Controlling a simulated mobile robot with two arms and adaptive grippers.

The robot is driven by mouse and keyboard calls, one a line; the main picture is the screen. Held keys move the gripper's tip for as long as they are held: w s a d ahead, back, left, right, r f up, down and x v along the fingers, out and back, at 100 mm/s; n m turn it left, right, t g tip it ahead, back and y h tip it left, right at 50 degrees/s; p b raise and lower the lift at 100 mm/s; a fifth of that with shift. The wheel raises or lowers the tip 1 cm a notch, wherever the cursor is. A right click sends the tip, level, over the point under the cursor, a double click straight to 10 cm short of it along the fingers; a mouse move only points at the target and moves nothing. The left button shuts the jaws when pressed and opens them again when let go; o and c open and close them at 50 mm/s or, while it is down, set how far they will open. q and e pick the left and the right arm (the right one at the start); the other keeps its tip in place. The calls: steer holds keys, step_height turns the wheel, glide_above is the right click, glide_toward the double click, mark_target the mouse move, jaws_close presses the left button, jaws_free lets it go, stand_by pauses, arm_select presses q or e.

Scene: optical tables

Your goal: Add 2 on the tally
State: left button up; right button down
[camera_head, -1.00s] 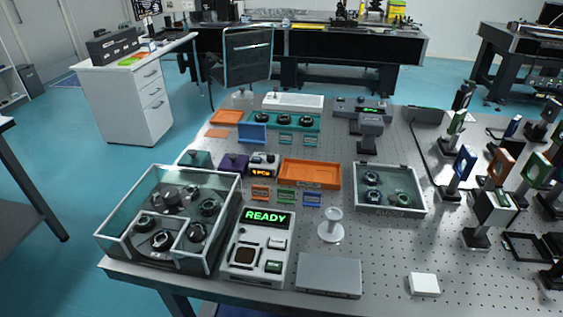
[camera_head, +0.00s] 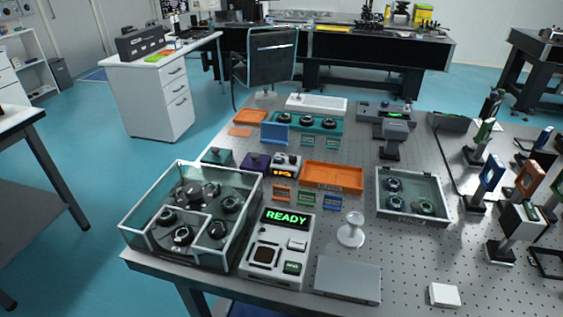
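A small light-coloured device (camera_head: 286,165) with knobs or buttons on top and an orange lit display stands mid-table, between a purple block and an orange tray. It may be the tally, but its digits are too small to read surely. A larger white box (camera_head: 278,247) at the front has a green display reading READY, a dark square pad and buttons, one of them green. Neither of my grippers is in view.
A glass-walled case (camera_head: 192,215) with round dark parts stands left of the READY box. A grey plate (camera_head: 347,279), a white pedestal (camera_head: 351,231) and a glass-lidded case (camera_head: 412,197) lie to the right. An orange tray (camera_head: 332,177) is mid-table. Optic mounts crowd the right side.

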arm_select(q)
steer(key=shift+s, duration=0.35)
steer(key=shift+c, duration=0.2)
